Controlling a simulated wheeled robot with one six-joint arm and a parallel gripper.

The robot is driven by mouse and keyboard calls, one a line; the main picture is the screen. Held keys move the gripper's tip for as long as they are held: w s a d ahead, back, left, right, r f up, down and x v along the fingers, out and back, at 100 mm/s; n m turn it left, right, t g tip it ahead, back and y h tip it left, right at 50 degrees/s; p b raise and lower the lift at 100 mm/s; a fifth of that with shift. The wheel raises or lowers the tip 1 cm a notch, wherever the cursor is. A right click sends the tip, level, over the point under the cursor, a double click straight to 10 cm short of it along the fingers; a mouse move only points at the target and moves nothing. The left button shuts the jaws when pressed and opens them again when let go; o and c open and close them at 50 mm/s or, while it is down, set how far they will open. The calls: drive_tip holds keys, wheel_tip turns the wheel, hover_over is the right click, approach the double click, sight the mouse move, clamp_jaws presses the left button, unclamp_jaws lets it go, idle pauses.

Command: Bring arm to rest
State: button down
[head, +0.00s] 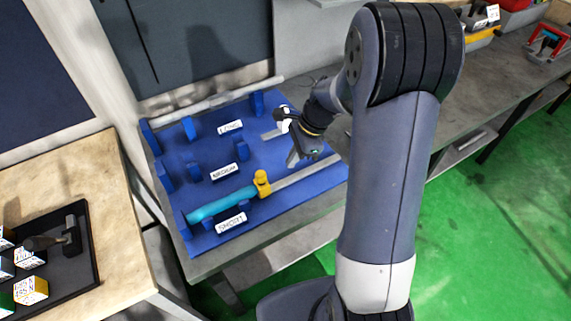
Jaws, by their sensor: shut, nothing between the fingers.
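My arm stands large in the right half of the head view, its upper link upright and its wrist reaching left over the blue board. My gripper (291,158) is above the right part of the board, with its fingers pointing down and left. It is shut and holds nothing. The blue board (200,155) lies on the grey bench with blue holders and three white labels. My wrist hides part of the board's right side.
A wooden table (90,170) at left bears a black tray (92,265) with a hammer (72,235) and several patterned cubes. The grey bench (490,80) runs to the back right, where red and yellow items stand. The green floor at right is clear.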

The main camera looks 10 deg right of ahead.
drive_tip(key=v, duration=0.7)
drive_tip(key=shift+a, duration=0.2)
drive_tip(key=shift+s, duration=0.1)
hover_over(267, 181)
drive_tip(key=d, duration=0.2)
wheel_tip(267, 181, down, 9)
drive_tip(key=shift+a+f, duration=0.1)
